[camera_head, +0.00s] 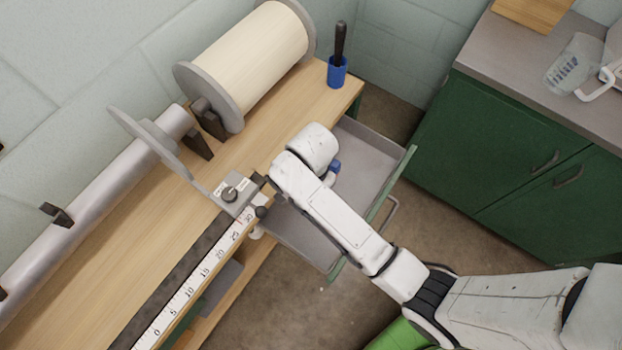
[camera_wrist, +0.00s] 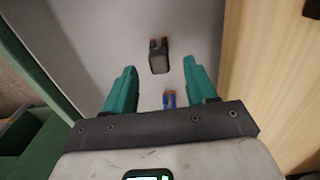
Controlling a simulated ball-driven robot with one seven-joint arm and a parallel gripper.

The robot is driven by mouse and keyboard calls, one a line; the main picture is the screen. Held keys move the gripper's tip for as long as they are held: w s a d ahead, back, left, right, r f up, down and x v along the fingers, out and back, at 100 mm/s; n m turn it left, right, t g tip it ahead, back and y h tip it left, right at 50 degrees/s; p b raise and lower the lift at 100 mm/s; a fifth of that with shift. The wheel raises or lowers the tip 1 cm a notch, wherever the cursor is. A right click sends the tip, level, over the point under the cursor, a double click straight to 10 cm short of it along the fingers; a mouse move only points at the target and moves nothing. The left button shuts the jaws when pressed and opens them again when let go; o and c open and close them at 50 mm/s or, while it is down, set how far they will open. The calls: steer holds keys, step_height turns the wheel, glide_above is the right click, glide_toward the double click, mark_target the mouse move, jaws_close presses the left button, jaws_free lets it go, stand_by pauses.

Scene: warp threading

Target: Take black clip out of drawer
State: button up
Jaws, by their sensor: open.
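In the wrist view, a black clip (camera_wrist: 158,60) with reddish-orange ends lies on the grey floor of the open drawer (camera_wrist: 75,25). My gripper (camera_wrist: 160,66) has two teal fingers, spread apart and empty. The black clip appears between and slightly beyond the fingertips, and I see no contact. A small blue clip-like piece (camera_wrist: 169,100) with orange tips shows closer to the gripper's base, between the fingers. In the head view the drawer (camera_head: 372,152) is pulled out from the wooden table. My arm hides the gripper and the black clip there.
The wooden table (camera_head: 100,245) carries a large thread roll (camera_head: 250,60), a metal roller, a ruler (camera_head: 190,285) and a blue cup (camera_head: 337,72) with a black-handled tool. The drawer has a green front (camera_head: 395,185). A green cabinet (camera_head: 500,150) stands at the right.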

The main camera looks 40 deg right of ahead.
steer(key=shift+f, duration=3.1)
steer(key=c, duration=1)
